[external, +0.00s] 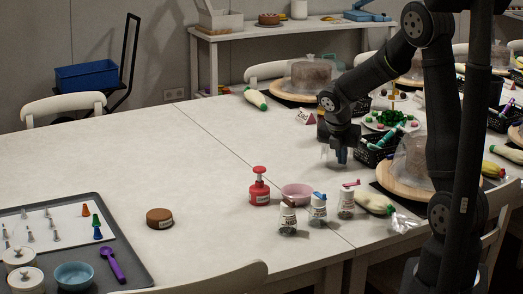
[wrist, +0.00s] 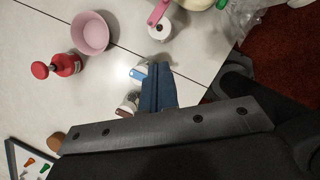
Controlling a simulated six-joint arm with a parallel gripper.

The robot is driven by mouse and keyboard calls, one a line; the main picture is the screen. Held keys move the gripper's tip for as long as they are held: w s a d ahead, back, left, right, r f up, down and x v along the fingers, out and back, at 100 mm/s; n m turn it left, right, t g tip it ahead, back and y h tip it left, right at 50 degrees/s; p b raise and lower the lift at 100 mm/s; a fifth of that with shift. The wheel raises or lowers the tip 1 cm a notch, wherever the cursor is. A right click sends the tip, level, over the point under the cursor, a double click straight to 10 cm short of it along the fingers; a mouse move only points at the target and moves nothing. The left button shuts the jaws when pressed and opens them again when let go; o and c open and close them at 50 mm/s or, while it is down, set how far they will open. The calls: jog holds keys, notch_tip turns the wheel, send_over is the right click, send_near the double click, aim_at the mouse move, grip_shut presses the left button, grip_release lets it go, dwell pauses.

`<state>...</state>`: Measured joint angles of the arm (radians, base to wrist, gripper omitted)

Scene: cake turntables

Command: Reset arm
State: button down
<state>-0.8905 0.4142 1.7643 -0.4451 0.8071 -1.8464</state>
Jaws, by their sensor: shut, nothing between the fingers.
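My arm reaches in from the right over the white table in the external view. My gripper (external: 342,160) points down above the table, behind the small jars. In the wrist view the blue fingers of my gripper (wrist: 158,68) are together with nothing between them. They partly cover a blue-topped jar (wrist: 138,72). Wooden cake turntables bearing plastic-covered cakes stand at the far side (external: 290,98) and at the right (external: 400,192), the right one partly behind my arm.
A red pump bottle (external: 259,188), a pink bowl (external: 297,194) and several jars (external: 318,208) stand near the table's middle. A grey tray (external: 130,265) holds piping tips at the front left. A brown round item (external: 160,218) lies beside it. The left half is mostly clear.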

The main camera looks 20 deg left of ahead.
dwell(0.5)
jog(key=w+f+m, duration=0.1)
jog(key=f, duration=0.1)
jog(key=w+f+m+h, duration=0.1)
jog(key=f+m, duration=0.1)
jog(key=f, duration=0.1)
jog(key=w+f+m+g, duration=0.1)
jog(key=w+f+m, duration=0.1)
jog(key=f, duration=0.1)
jog(key=shift+a, duration=0.2)
jog(key=m, duration=0.2)
jog(key=m+g+h, duration=0.1)
jog(key=m, duration=0.1)
jog(key=shift+w+a+f, duration=0.25)
jog(key=shift+a, duration=0.15)
jog(key=m, duration=0.2)
jog(key=m+g+h, duration=0.1)
jog(key=m, duration=0.1)
jog(key=shift+w+a+f, duration=0.1)
jog(key=shift+a+f, duration=0.15)
jog(key=shift+a, duration=0.15)
jog(key=a+r+m, duration=0.1)
jog(key=a+r, duration=0.1)
jog(key=a+r+m+g, duration=0.1)
jog(key=r+m, duration=0.1)
jog(key=shift+a+r+m+h, duration=0.3)
jog(key=shift+a, duration=0.1)
